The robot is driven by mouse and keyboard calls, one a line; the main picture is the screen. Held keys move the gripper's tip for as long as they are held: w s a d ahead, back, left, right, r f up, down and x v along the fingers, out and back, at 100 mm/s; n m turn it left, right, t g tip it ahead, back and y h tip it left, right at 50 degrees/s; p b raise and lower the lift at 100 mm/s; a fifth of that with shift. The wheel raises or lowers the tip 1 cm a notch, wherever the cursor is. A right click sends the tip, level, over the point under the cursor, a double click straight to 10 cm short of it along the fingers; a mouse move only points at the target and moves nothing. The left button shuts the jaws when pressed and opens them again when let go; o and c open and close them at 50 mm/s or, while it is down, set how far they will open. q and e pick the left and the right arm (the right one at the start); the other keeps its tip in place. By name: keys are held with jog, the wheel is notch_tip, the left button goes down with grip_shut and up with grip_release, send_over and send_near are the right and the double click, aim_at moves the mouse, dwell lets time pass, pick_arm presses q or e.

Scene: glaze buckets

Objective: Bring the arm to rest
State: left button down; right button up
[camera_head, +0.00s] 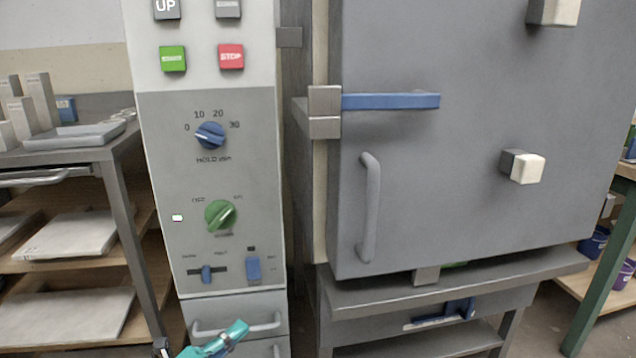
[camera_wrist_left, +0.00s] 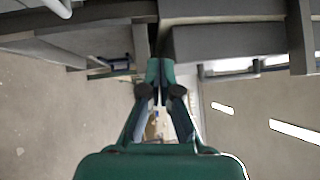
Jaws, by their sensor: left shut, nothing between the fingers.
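My left gripper (camera_head: 236,330) shows at the bottom of the head view as a teal finger shape, in front of the drawers below the control panel. The rest of that arm is cut off by the lower edge. In the left wrist view my left gripper (camera_wrist_left: 160,74) has its fingertips together, with nothing between them. Grey furniture edges show beyond the tips there. My right gripper is in neither view.
A control panel (camera_head: 256,180) with a blue dial (camera_head: 211,135) and a green dial (camera_head: 221,215) stands left of a grey kiln door (camera_head: 480,130) with a blue lever (camera_head: 390,101). Shelves with pale slabs (camera_head: 70,235) stand left. Purple buckets (camera_head: 622,275) sit far right.

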pick_arm(q)
jog(key=s+d+f+n+g+y, duration=0.2)
jog(key=s+f+n, duration=0.15)
jog(key=f, duration=0.45)
jog(key=s+d+f+n+g+y, duration=0.1)
jog(key=s+d+f+n+g, duration=0.1)
jog(key=f+n, duration=0.45)
jog(key=s+d+f+n+g+y, duration=0.2)
jog(key=d+f+g, duration=0.1)
jog(key=f, duration=0.6)
jog(key=s+a+f+n+g+y, duration=0.1)
jog(key=s+f+n+g, duration=0.35)
jog(key=s+n, duration=0.4)
jog(key=s+a+f+n+g+y, duration=0.15)
jog(key=s+f+n+g, duration=0.25)
jog(key=s+f+n, duration=0.45)
notch_tip(320, 180, up, 41)
jog(key=s+d+p, duration=0.1)
jog(key=p, duration=3.7)
jog(key=shift+m, duration=0.4)
jog(key=shift+s+d, duration=0.1)
